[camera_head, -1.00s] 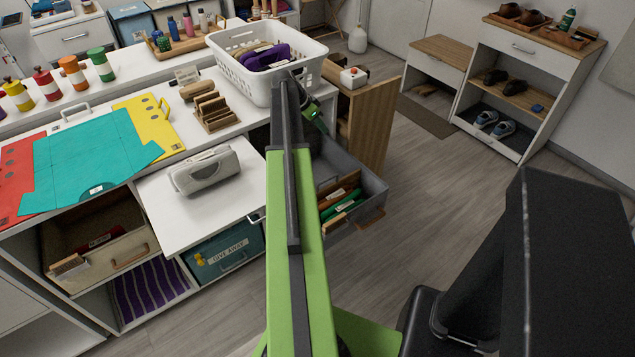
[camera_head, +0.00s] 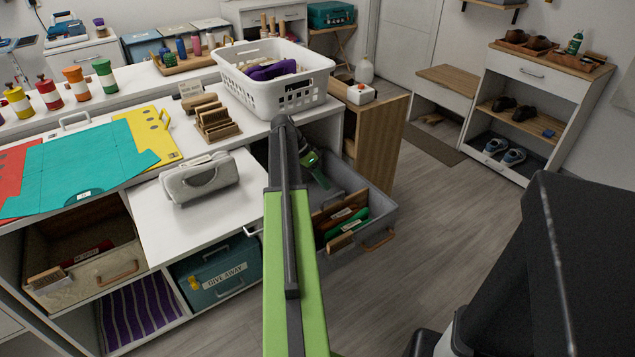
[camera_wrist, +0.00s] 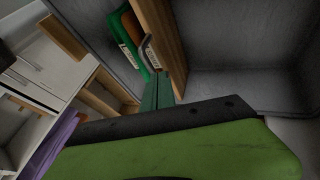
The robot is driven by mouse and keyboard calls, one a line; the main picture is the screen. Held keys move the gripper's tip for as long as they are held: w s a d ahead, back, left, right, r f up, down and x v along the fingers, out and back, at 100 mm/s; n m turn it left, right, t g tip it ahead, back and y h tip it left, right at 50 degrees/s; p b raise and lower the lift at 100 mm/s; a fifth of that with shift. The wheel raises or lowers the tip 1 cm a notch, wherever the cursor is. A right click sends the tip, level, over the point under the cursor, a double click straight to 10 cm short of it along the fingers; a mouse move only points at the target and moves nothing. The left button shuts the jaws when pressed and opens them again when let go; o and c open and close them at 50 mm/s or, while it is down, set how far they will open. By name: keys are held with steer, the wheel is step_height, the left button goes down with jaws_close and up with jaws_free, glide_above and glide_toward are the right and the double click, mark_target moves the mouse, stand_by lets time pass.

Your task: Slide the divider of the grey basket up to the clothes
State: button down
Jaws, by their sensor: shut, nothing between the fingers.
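The grey basket (camera_head: 377,222) is a pulled-out grey bin at the shelf's right end; its wall also fills the right of the wrist view (camera_wrist: 235,45). A brown wooden divider (camera_head: 328,216) stands across it and shows upright in the wrist view (camera_wrist: 163,35). Green items with white labels (camera_wrist: 131,42) stand beside the divider, on its left in the wrist view. I cannot tell whether these are the clothes. My gripper (camera_head: 323,181) is shut and empty, pointing down into the basket behind the divider. Its tips (camera_wrist: 158,92) are close to the divider; contact is unclear.
A white laundry basket (camera_head: 293,95) with purple cloth stands on the counter above. A wooden-sided cabinet (camera_head: 378,140) stands just behind the grey basket. A white pull-out board (camera_head: 210,213) with a grey case (camera_head: 200,178) lies to the left.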

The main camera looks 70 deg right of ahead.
steer(key=shift+x, duration=1)
